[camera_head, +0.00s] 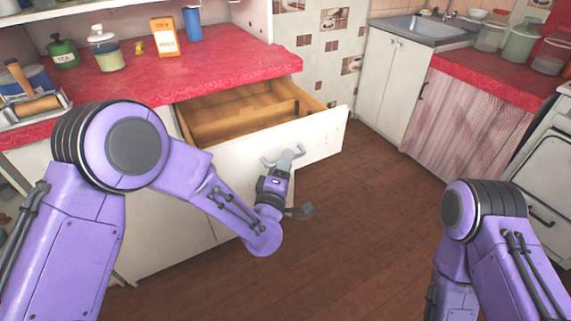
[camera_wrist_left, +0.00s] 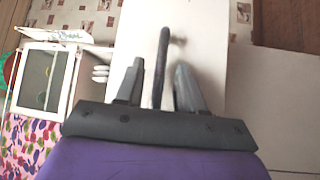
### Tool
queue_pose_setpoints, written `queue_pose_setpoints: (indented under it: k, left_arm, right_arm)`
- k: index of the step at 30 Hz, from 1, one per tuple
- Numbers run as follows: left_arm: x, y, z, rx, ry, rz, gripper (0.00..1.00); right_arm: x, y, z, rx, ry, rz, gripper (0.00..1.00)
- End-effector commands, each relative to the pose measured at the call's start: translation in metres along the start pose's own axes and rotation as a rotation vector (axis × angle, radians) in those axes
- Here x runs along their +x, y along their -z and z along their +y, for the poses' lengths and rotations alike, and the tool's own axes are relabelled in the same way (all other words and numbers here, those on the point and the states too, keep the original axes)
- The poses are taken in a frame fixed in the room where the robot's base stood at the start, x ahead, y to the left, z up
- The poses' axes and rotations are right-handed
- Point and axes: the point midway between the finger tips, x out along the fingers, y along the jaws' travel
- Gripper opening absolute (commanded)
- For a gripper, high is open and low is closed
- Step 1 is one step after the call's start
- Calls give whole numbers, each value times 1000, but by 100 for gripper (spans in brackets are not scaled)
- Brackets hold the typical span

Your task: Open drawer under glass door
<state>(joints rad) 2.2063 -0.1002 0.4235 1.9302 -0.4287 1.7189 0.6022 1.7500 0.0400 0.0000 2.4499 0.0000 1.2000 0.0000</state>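The drawer (camera_head: 325,140) under the red-topped counter is pulled well out, with its bare wooden inside and a divider showing. Its white front also shows in the left wrist view (camera_wrist_left: 208,50). My left gripper (camera_head: 284,157) is at the outer face of that front. In the left wrist view its two fingers (camera_wrist_left: 159,88) stand apart, with the dark bar handle (camera_wrist_left: 163,50) between them and gaps on both sides. A white-framed glass door (camera_wrist_left: 40,80) shows at the left of the wrist view. My right gripper is out of the picture.
The red oilcloth counter (camera_head: 225,75) holds a green pot (camera_head: 64,55), a glass jar (camera_head: 107,52), an orange box (camera_head: 164,38) and a blue cup (camera_head: 192,24). Brown floor (camera_head: 360,220) is clear in front of the drawer. A sink (camera_head: 425,28) and a stove (camera_head: 550,165) stand right.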

Motion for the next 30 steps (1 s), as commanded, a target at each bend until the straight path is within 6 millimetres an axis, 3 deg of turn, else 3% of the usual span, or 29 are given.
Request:
queue_pose_setpoints:
  k: [5,12,18,30]
  left_arm:
    - [-11,-1,-1,1,1,-2,38]
    - [-67,-1,-2,2,1,-4,38]
    - [-100,0,-1,1,0,-1,38]
    - [-106,0,0,0,0,1,38]
  right_arm:
    - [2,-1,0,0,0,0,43]
    - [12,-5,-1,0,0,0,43]
    - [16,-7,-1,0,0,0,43]
    - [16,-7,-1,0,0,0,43]
